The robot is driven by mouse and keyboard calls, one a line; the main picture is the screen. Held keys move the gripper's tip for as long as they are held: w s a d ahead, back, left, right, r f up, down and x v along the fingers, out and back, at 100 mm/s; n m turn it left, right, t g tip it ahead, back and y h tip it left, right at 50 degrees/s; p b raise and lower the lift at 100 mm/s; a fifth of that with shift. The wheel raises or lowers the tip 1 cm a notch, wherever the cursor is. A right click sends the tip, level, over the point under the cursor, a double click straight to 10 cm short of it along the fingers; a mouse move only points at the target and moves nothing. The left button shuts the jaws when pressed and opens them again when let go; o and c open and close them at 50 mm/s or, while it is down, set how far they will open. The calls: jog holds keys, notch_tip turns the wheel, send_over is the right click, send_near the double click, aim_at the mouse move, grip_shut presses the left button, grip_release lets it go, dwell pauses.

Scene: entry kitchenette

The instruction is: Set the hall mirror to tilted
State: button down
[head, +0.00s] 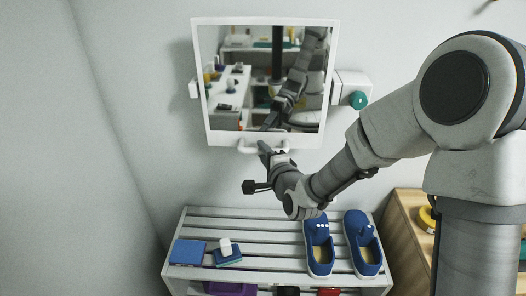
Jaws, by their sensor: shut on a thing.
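The hall mirror (267,139) hangs on the wall in a white frame, its glass reflecting the room and my arm. Its frame looks wider at the top than at the bottom, and its shadow falls on the wall to the left. A white handle (247,148) sits at the bottom edge of the frame. A white bracket with a teal knob (358,100) is at the mirror's right side. My gripper (268,150) is at the bottom edge, shut on the handle; its fingertips are small and partly hidden by the wrist.
A white slatted rack (270,222) stands below, holding a pair of blue shoes (319,250), a blue box (188,252) and a blue brush-like item (228,257). A wooden cabinet (408,222) stands at the right. The wall left of the mirror is clear.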

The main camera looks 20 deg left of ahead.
jog(key=shift+r, duration=0.15)
jog(key=s+r+g+p, duration=0.1)
jog(key=p, duration=0.1)
jog(key=s+r+g+h+p, duration=0.1)
jog(key=s+p, duration=0.1)
jog(key=p, duration=0.1)
jog(key=s+d+r+m+g+p, duration=0.1)
jog(key=p, duration=0.2)
jog(key=shift+s+g+h, duration=0.25)
jog(key=shift+g+h, duration=0.05)
jog(key=shift+f, duration=0.15)
jog(key=c, duration=0.8)
grip_release()
jog(key=shift+s, duration=0.1)
jog(key=shift+o, duration=0.2)
